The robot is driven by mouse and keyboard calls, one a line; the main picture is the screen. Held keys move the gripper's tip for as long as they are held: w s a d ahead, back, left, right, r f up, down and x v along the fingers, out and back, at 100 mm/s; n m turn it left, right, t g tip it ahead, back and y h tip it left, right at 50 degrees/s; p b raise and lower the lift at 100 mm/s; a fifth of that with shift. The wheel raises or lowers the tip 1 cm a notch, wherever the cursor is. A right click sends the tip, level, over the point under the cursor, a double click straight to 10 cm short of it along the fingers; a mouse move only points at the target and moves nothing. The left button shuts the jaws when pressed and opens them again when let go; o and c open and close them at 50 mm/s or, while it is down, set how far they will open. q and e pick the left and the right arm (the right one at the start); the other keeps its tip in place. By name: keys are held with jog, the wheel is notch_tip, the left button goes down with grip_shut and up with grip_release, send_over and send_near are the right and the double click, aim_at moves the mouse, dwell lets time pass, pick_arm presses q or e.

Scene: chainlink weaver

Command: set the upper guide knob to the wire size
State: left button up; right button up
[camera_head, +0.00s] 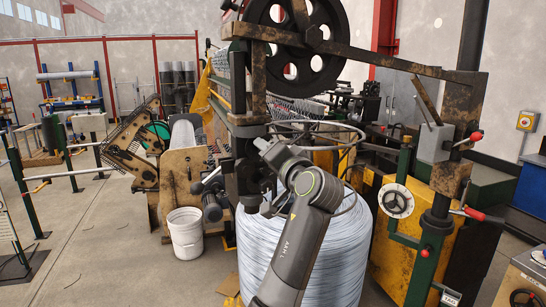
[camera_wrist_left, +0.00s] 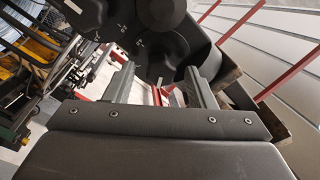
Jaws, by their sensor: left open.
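My left gripper (camera_wrist_left: 160,72) is open in the left wrist view, its two grey fingers apart with nothing gripped. Just beyond the fingertips is a large dark grey rounded part (camera_wrist_left: 150,18) with small white marks. It looks like the guide knob and its scale, but I cannot read the setting. A small red piece (camera_wrist_left: 161,95) shows between the fingers. In the head view my arm rises from the bottom centre, bending toward the dark guide post (camera_head: 247,165); its fingertips cannot be made out. The wire size cannot be read. My right gripper is in neither view.
A large wire coil (camera_head: 335,255) stands behind my arm, under the big black wheel (camera_head: 293,45). A white bucket (camera_head: 186,232) is on the floor at left. A green stand with a handwheel (camera_head: 396,201) and red-tipped levers is at right. Floor at left is mostly clear.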

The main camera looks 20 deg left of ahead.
pick_arm(q)
jog(key=b+v, duration=1.7)
jog(key=shift+s+b, duration=0.15)
jog(key=shift+b, duration=0.15)
jog(key=shift+d, duration=0.15)
